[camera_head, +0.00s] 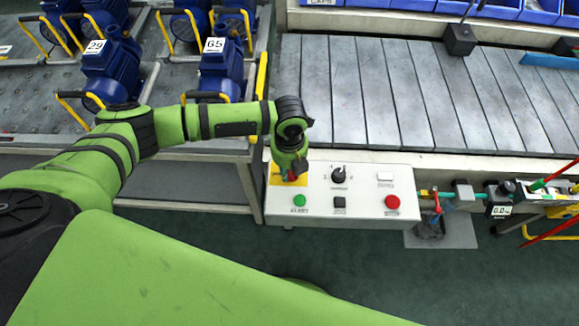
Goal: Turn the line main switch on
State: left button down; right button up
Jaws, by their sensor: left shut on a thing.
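The white control panel (318,205) stands at the front edge of the conveyor. At its upper left is a yellow plate (300,182), and on it is the line main switch, with a little red of its handle (293,177) showing. My left gripper (289,176) points down over this plate and is shut on the red switch handle. The gripper hides most of the handle, so I cannot tell its turned position. My right gripper is not in view.
The panel also has a black selector knob (338,174), a green button (299,200), a black button (339,202), a white button (385,177) and a red button (392,202). Blue pumps (221,70) stand on racks at left. A slatted conveyor (400,95) lies behind.

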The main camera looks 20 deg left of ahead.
aim_at(289, 172)
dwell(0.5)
pick_arm(q)
jog(key=c, duration=1)
grip_release()
jog(key=shift+c, duration=0.2)
jog(key=shift+r, duration=0.1)
jog(key=shift+r, duration=0.3)
notch_tip(289, 172, up, 11)
jog(key=shift+r, duration=0.15)
jog(key=shift+s, duration=0.1)
